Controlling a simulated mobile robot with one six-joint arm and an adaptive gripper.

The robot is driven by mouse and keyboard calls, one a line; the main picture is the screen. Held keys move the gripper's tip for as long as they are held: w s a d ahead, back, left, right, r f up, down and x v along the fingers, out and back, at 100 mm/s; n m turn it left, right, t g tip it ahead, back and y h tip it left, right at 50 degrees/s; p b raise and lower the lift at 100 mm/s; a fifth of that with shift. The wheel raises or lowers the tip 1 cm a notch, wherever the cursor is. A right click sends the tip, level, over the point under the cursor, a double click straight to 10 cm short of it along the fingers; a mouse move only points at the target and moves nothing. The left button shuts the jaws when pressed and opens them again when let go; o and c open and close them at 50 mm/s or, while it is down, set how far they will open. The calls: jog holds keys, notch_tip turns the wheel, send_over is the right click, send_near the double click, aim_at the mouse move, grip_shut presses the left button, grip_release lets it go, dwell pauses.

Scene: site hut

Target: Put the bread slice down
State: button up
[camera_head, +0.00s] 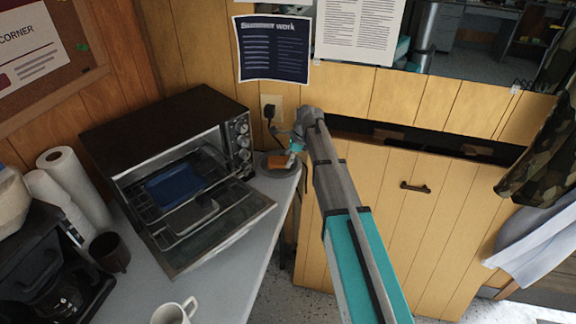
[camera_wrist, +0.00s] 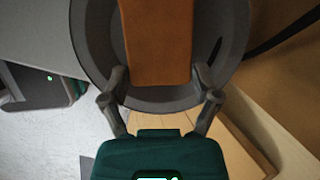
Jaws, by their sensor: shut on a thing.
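The bread slice (camera_head: 278,161) is a small orange-brown piece at the right end of the grey counter. It also shows in the wrist view (camera_wrist: 157,42) as a brown slab. My gripper (camera_head: 292,153) is shut on the bread slice; its two fingers reach the slice's near end in the wrist view (camera_wrist: 160,82). A round dark grey plate (camera_wrist: 92,42) lies below the slice in that view. I cannot tell whether the slice touches it. In the head view the plate (camera_head: 268,171) is small and partly hidden.
A toaster oven (camera_head: 165,110) stands left of the plate with its door (camera_head: 225,233) open and a blue item (camera_head: 174,185) inside. A coffee maker (camera_head: 55,275), a dark mug (camera_head: 110,252) and a white mug (camera_head: 174,313) are at left. A wall outlet (camera_head: 271,107) is behind.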

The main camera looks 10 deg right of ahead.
jog(key=shift+f+b, duration=0.35)
jog(key=shift+f, duration=0.3)
jog(key=shift+f, duration=0.1)
jog(key=o, duration=0.9)
jog(key=shift+c, duration=0.2)
jog(key=p+v, duration=0.3)
jog(key=v, duration=0.1)
jog(key=shift+a+p, duration=0.15)
jog(key=shift+p, duration=0.15)
jog(key=p+v, duration=0.7)
jog(key=v, duration=0.1)
jog(key=shift+d+p, duration=0.2)
jog(key=shift+p, duration=0.1)
